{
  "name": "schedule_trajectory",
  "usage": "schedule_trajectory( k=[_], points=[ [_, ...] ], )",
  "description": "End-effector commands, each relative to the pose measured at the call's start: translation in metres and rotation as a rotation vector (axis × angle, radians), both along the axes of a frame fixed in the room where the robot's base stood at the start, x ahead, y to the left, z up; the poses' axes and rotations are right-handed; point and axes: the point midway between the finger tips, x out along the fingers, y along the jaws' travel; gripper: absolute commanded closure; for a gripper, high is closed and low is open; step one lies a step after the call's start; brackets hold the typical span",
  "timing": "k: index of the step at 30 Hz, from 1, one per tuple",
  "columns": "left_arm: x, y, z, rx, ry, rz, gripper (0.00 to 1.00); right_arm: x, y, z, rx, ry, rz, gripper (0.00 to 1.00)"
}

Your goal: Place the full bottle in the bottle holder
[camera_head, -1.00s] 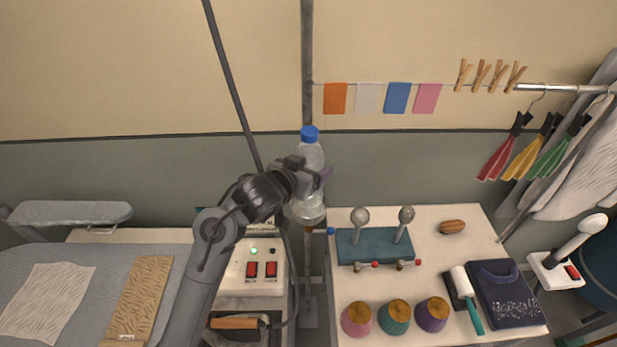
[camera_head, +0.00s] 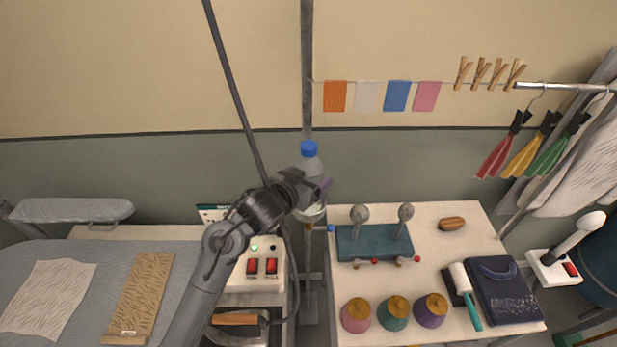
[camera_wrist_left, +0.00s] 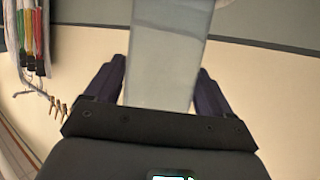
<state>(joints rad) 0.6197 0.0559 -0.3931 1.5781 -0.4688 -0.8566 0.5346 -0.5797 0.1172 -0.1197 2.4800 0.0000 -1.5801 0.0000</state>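The clear bottle with a blue cap (camera_head: 309,160) is upright in front of the grey vertical pole. My left gripper (camera_head: 317,187) is around its middle, with the purple fingers on either side. In the left wrist view the bottle (camera_wrist_left: 166,60) fills the space between the two fingers (camera_wrist_left: 162,85), which look closed on it. A pale ring-like rim (camera_head: 312,214), seemingly the bottle holder, shows at the bottle's base. The gripper hides part of this, so I cannot tell whether the base is inside it. My right gripper is not in view.
A white table (camera_head: 440,223) at the right holds a teal stand, several spools, a brush and a folded dark garment. A control box with red switches (camera_head: 262,267) is below my left arm. An ironing board (camera_head: 195,262) is at the left.

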Motion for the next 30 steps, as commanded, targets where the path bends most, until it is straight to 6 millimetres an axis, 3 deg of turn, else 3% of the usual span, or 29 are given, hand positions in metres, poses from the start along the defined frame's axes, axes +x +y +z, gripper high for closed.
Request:
schedule_trajectory(
  k=[3,14,30],
  points=[
    [0.000,0.000,0.000,0.000,0.000,0.000,0.00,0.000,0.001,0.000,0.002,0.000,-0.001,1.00],
    [-0.002,0.001,0.005,-0.003,-0.001,0.001,0.00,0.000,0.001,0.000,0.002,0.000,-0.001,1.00],
    [-0.073,0.041,0.040,-0.003,0.000,0.001,0.00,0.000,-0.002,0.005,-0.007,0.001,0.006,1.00]
  ],
)
